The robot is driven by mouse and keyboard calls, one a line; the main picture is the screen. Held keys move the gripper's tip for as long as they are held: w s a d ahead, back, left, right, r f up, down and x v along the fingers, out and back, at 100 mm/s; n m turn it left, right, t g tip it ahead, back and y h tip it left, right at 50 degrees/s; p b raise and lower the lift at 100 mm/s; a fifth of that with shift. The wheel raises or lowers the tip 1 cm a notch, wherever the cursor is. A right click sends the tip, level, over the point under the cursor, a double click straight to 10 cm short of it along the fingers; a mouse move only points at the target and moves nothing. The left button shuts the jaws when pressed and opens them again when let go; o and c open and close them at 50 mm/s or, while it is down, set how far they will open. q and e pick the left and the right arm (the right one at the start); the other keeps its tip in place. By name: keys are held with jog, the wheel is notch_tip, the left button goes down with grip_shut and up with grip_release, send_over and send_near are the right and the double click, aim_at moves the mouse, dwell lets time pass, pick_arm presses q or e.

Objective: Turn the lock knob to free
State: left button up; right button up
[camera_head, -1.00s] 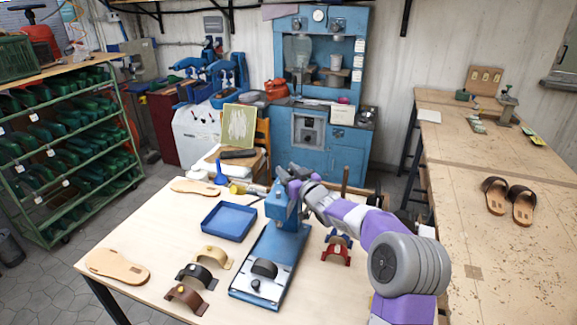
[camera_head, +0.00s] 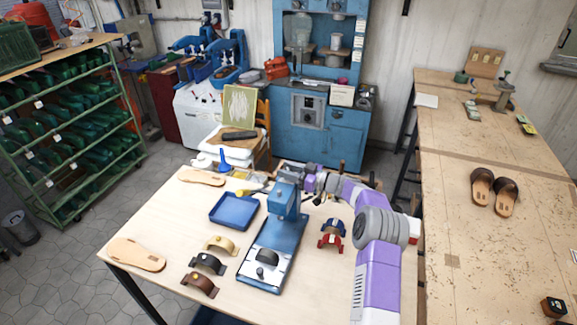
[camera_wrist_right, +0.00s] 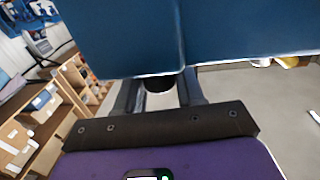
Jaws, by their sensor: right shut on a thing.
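The blue press (camera_head: 275,245) stands on the pale worktable, with a tall column and a blue head (camera_head: 287,198). My right gripper (camera_head: 300,178) is behind the press head in the head view, its fingertips mostly hidden by it. In the right wrist view the right gripper (camera_wrist_right: 160,92) is shut on a black knob (camera_wrist_right: 158,84) below the blue press housing (camera_wrist_right: 125,35). One finger is on each side of the knob. Which way the knob is turned cannot be told. My left gripper is not in view.
A blue tray (camera_head: 234,211) lies left of the press. Tan, dark and brown straps (camera_head: 199,284) stand at its front left, and red and blue straps (camera_head: 330,241) at its right. Sole pieces (camera_head: 137,255) lie on the left. Bottles and tools crowd the table's back edge.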

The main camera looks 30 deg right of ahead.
jog(key=shift+f+n+g+y, duration=0.1)
jog(key=shift+n+g+y, duration=0.5)
jog(key=shift+y, duration=0.1)
jog(key=shift+n+g+y+b, duration=0.45)
jog(key=shift+n+g+y, duration=0.35)
jog(key=shift+g+y, duration=0.1)
jog(key=o, duration=0.9)
jog(key=b+v, duration=0.1)
jog(key=v, duration=0.6)
jog(key=shift+s+d, duration=0.2)
